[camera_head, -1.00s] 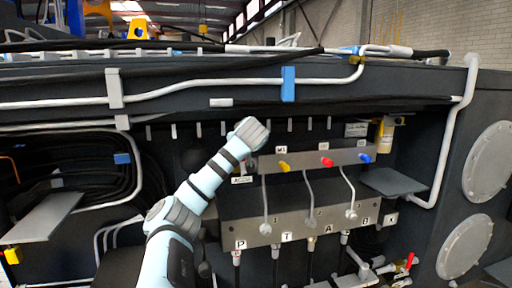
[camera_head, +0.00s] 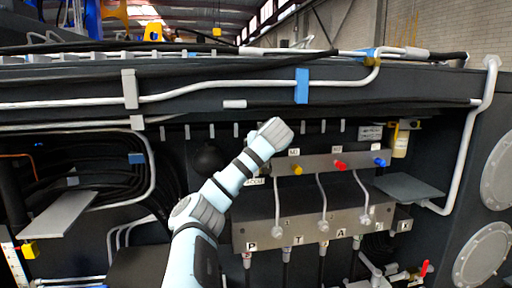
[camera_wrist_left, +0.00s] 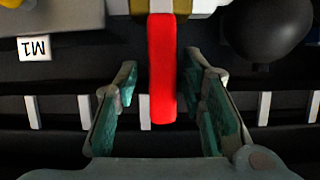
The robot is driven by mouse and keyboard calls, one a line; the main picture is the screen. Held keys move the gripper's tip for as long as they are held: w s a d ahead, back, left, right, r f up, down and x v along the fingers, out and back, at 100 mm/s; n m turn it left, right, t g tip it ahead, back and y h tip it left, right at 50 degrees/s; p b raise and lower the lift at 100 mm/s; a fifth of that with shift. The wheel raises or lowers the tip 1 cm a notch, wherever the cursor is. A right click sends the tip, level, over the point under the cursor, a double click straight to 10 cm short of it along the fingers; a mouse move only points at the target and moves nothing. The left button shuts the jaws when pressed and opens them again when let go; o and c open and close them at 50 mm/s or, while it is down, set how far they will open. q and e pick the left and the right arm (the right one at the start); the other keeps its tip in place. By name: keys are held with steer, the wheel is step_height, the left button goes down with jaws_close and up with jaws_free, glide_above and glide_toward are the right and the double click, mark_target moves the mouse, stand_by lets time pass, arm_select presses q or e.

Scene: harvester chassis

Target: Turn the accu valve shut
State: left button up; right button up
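The valve's red handle (camera_wrist_left: 162,75) shows in the left wrist view, hanging from a pale fitting (camera_wrist_left: 175,6) at the top edge. My left gripper (camera_wrist_left: 164,80) is open, with one finger on each side of the handle and a visible gap on both sides. In the head view my left arm's wrist (camera_head: 272,136) is in front of the upper left end of the valve panel (camera_head: 318,163). It hides the red handle and my fingers there. A small white label (camera_head: 254,181) is just below the wrist; its text is too small to read surely. My right gripper is not in view.
A black sphere (camera_wrist_left: 266,28) is close to one finger. The M1 label (camera_wrist_left: 34,48) is on the other side. Yellow (camera_head: 297,170), red (camera_head: 340,165) and blue (camera_head: 379,162) caps line the panel. Another red lever (camera_head: 425,268) is at lower right. Hoses hang below.

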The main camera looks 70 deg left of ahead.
arm_select(q)
steer(key=v, duration=1.2)
steer(key=shift+a+f, duration=0.1)
steer(key=shift+w, duration=0.1)
